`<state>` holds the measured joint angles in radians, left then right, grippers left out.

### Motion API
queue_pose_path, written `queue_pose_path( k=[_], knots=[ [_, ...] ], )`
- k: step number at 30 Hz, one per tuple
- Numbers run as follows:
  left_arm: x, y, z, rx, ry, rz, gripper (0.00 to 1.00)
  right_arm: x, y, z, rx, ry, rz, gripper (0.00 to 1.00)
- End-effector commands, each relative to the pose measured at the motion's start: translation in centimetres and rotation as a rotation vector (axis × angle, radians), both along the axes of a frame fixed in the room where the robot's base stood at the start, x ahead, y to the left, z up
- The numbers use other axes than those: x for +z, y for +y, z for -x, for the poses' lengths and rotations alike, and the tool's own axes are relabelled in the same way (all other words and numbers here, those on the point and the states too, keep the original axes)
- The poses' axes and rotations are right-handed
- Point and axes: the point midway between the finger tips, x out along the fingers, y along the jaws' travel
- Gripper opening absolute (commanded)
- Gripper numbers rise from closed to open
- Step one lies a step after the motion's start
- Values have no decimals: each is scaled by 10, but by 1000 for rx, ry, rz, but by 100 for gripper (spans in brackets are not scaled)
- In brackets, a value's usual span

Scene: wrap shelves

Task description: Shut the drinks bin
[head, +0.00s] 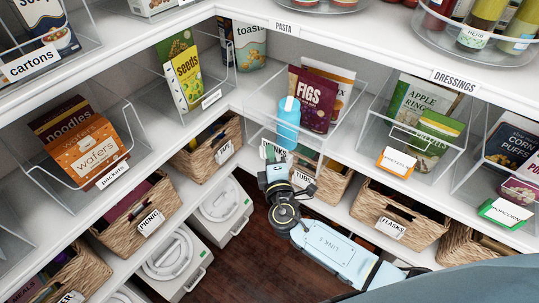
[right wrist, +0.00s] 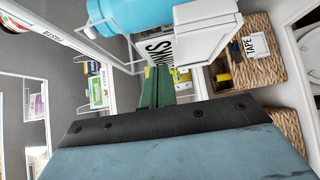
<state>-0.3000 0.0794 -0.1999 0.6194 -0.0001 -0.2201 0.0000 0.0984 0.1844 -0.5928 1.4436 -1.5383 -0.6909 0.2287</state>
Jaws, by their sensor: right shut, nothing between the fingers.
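The drinks bin (head: 256,122) is a clear open-topped bin on the middle shelf near the corner, and its front appears to jut past the shelf edge. It holds a blue bottle (head: 288,124) and a purple FIGS packet (head: 312,100). Its white label is partly covered by my gripper; in the right wrist view the label (right wrist: 159,50) shows "NKS". My right gripper (head: 272,160) is shut and empty, with its fingertips close in front of the bin's label. I cannot tell whether they touch. The green fingers also show in the right wrist view (right wrist: 156,90). My left gripper is out of view.
A clear bin with an apple ring packet (head: 418,108) stands to the right on the same shelf. Wicker baskets labelled tape (head: 207,150) and flasks (head: 400,218) stand below. The upper shelf (head: 350,48) overhangs the bin. Dark wooden floor (head: 240,262) is open below.

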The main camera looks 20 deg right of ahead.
Motion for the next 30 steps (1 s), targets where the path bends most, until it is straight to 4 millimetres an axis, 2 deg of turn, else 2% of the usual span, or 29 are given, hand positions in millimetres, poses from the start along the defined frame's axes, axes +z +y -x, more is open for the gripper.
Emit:
queue_pose_path(
  k=[5,11,30],
  knots=[
    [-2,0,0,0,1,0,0,0,-2,-2,0,0,0,0],
    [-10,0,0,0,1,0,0,-1,-16,-12,-3,-2,2,0],
    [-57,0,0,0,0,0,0,-2,-105,-81,-3,-3,1,0]
  ],
)
